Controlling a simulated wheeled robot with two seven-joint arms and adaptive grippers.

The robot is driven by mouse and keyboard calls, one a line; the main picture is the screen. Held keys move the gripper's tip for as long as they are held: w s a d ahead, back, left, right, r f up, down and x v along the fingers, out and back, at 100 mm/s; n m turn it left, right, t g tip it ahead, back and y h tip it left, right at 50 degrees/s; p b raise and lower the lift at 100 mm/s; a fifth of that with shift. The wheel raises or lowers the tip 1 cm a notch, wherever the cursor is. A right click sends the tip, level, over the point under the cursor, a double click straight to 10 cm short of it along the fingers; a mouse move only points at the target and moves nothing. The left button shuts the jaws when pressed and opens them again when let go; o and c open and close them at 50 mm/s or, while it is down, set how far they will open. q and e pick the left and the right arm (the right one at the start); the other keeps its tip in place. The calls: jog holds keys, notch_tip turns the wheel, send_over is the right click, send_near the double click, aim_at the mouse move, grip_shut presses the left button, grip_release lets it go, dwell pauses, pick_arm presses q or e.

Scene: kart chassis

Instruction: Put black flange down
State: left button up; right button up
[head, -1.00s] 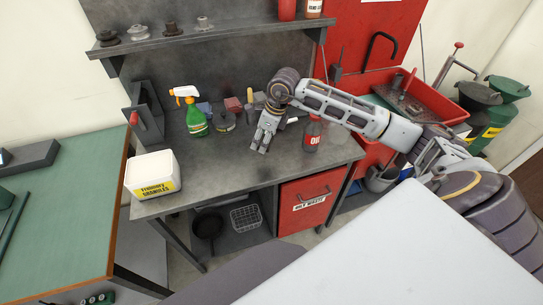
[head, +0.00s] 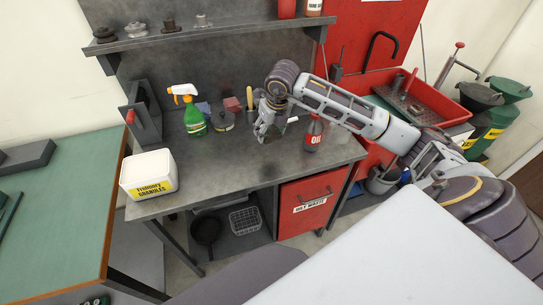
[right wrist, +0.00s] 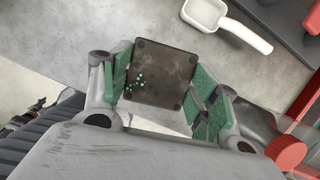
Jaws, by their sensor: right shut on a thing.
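My right gripper (head: 266,128) is over the grey workbench, left of the red oil bottle (head: 313,133). In the right wrist view its green finger pads (right wrist: 165,90) are shut on a dark square plate with holes at its corners, which I take to be the black flange (right wrist: 162,72). The flange is seen face-on between the pads. Its far side is hidden, and I cannot tell whether it touches the bench. In the head view the flange is too small and covered to make out. My left gripper is not in view.
The grey workbench (head: 235,170) is clear in front of the gripper. A green spray bottle (head: 193,113), a round tin (head: 222,121) and a white granules tub (head: 149,175) stand to the left. Several flange-like parts sit on the shelf (head: 220,33). A white scoop (right wrist: 225,20) lies near the flange.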

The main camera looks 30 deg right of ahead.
jog(key=shift+w+d+r+m+h, duration=0.15)
jog(key=shift+d+m, duration=0.1)
jog(key=shift+m, duration=0.3)
jog(key=shift+s+d+r+m+h, duration=0.1)
jog(key=shift+d+m+h, duration=0.1)
jog(key=shift+m, duration=0.35)
send_over(271, 153)
jog(key=shift+s+a+f, duration=0.1)
jog(key=shift+s+f, duration=0.1)
jog(key=shift+f, duration=1.35)
jog(key=shift+s+f, duration=0.2)
jog(key=shift+f, duration=1.35)
jog(key=shift+f, duration=1.85)
jog(key=shift+f, duration=0.15)
jog(key=o, duration=1.6)
jog(key=shift+s, duration=0.1)
